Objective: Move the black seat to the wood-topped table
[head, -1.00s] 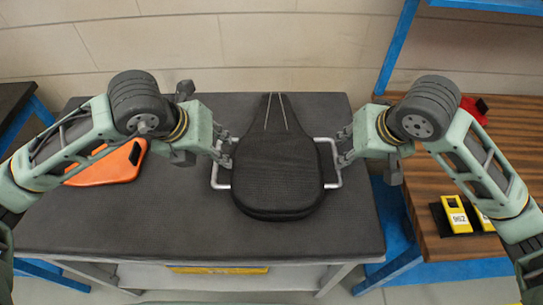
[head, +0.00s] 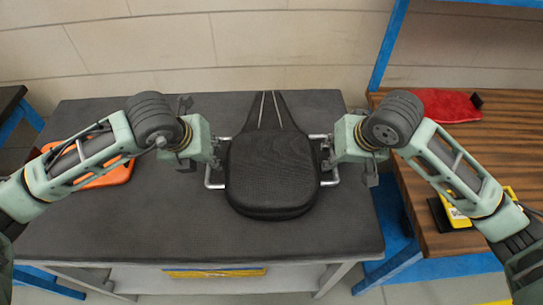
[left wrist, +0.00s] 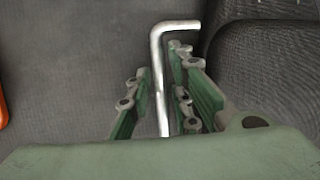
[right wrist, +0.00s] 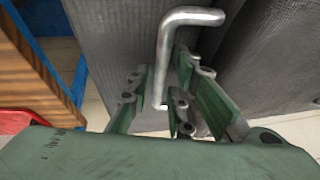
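A silver bar handle sticks out on each side. The wood-topped table (head: 420,205) stands at the right.
On the wood-topped table lie a red cloth-like item (head: 447,105) at the back and a yellow device (head: 455,213) near the front, partly behind my right arm. Blue uprights (head: 388,45) rise by this table. An orange piece (head: 115,174) lies left on the dark table.

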